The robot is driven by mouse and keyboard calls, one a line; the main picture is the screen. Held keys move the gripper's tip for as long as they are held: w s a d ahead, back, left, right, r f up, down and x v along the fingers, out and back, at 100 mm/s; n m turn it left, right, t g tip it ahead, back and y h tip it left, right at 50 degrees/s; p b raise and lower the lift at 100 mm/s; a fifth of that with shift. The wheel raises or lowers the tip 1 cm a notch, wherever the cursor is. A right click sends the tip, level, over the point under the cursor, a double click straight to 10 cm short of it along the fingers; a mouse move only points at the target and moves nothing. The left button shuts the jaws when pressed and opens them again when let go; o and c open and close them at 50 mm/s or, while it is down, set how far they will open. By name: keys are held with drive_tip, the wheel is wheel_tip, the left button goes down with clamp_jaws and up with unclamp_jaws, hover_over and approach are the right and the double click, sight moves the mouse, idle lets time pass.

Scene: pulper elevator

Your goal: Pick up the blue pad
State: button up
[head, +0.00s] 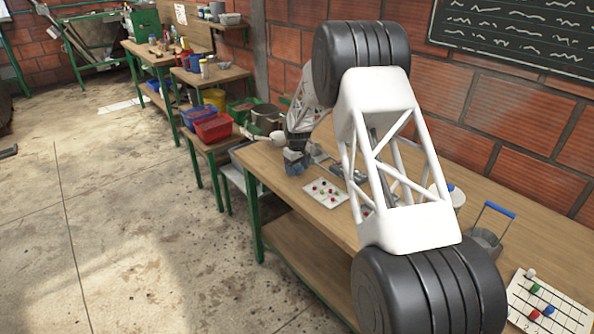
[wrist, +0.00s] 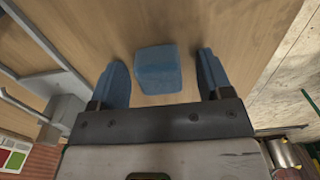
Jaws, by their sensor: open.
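The blue pad (wrist: 158,69) is a small block with rounded edges on the wooden tabletop in the wrist view. My gripper (wrist: 161,60) is open, with one blue finger on each side of the pad. Gaps show between the pad and both fingers, so neither touches it. In the head view my gripper (head: 294,165) is low over the far left end of the workbench. There I cannot tell the pad from the blue fingers.
The workbench (head: 277,178) also holds a white card with coloured dots (head: 325,192), a metal container with a blue handle (head: 487,238) and a grid board with coloured pieces (head: 545,305). A red bin (head: 213,128) stands on a side bench. Grey metalwork (wrist: 62,105) is left of the fingers.

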sight(297, 166)
drive_tip(key=shift+c, duration=0.3)
drive_tip(key=c, duration=0.9)
drive_tip(key=shift+r, duration=0.1)
drive_tip(key=shift+c, duration=0.2)
drive_tip(key=shift+r, duration=0.75)
wheel_tip(297, 166, up, 2)
drive_tip(key=shift+r, duration=0.1)
drive_tip(key=s+d, duration=0.1)
drive_tip(key=s, duration=0.4)
drive_tip(key=s+d, duration=0.2)
drive_tip(key=s, duration=0.3)
drive_tip(key=s+d+r, duration=0.1)
drive_tip(key=s, duration=0.4)
drive_tip(key=shift+s+d, duration=0.15)
drive_tip(key=shift+s, duration=0.1)
